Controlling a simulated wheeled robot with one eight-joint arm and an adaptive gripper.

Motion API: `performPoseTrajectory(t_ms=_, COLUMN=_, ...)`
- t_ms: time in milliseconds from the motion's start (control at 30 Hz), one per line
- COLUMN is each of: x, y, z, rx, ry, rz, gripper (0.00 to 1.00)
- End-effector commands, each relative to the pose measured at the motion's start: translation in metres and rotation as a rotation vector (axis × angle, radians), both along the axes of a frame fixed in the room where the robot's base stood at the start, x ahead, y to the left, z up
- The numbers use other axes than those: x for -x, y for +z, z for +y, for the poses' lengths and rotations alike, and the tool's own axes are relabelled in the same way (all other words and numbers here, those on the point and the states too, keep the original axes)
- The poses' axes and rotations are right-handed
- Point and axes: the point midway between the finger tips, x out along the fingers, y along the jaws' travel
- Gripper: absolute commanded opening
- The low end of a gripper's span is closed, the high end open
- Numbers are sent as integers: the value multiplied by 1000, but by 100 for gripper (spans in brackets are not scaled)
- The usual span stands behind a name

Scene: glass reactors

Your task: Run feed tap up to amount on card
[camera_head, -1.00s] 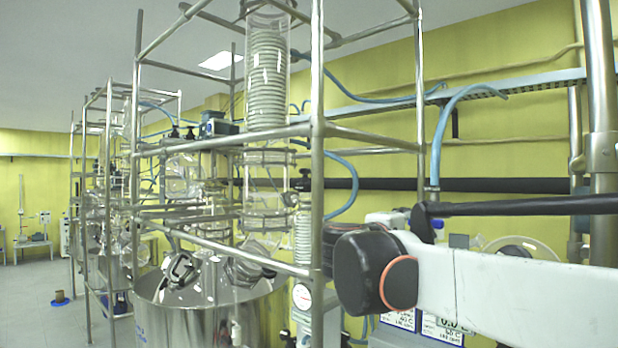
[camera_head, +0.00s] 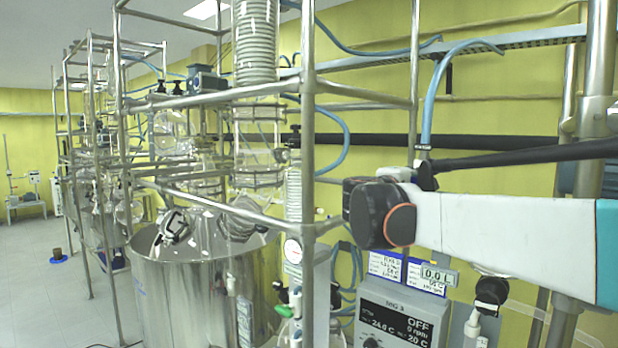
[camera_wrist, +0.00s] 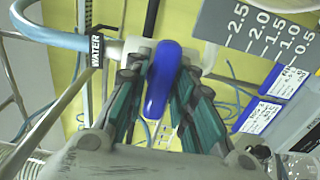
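The feed tap's blue handle (camera_wrist: 162,80) stands lengthwise between the fingers of my gripper (camera_wrist: 160,82) in the wrist view. The teal and black fingers lie close on both sides; whether they press on it is unclear. A pale blue hose (camera_wrist: 48,36) with a WATER tag (camera_wrist: 97,47) joins the pale tap body at left. In the head view my gripper is hidden behind my arm. A small readout (camera_head: 437,276) there shows 0.0 L. Two blue-and-white cards (camera_head: 386,267) (camera_head: 426,280) hang beside it; their small print is not readable.
A grey panel (camera_wrist: 232,22) marked from 0.5 to 2.5 is beside the tap. A control box (camera_head: 395,318) reading OFF stands below the cards. A steel vessel (camera_head: 190,292) and pipe frame (camera_head: 308,130) are left of my arm, with floor (camera_head: 35,275) further left.

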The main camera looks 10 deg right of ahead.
Motion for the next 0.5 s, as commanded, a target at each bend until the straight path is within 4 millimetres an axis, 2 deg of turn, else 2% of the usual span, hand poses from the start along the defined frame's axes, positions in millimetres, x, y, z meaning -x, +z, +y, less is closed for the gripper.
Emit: performPoseTrajectory(t_ms=500, x=-1, y=-1, z=0, rx=49, ry=0, rz=64, gripper=0)
